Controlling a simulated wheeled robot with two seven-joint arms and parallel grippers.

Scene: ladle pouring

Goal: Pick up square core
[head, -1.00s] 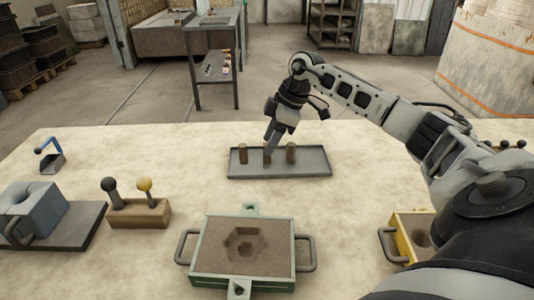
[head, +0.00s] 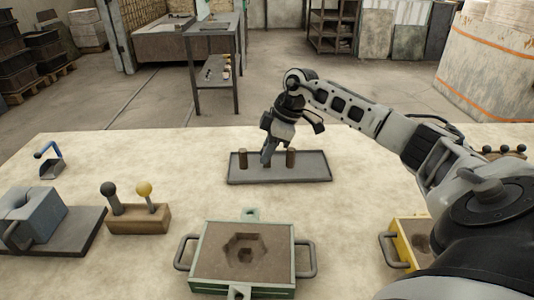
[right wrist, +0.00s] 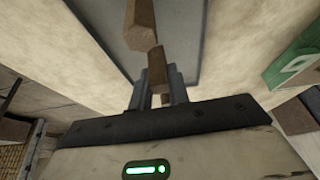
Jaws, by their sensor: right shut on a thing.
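Three brown upright cores stand in a row at the grey tray (head: 315,172), which lies in the middle of the table. My right gripper (head: 268,157) is down at the middle core and hides most of it in the head view. In the right wrist view a brown core (right wrist: 157,66) with flat sides, which looks like the square core, is between the fingers of my right gripper (right wrist: 158,88), shut on it. The left core (head: 242,159) and right core (head: 291,158) stand free on either side. Another core (right wrist: 140,24) shows beyond in the wrist view. My left gripper is out of view.
A green mould box (head: 213,254) with a hexagonal hollow stands in front of the tray. A yellow box (head: 403,245) is at right. A wooden block with two knobbed tools (head: 140,218), a blue-grey block (head: 35,212) and a small scoop (head: 52,168) are at left.

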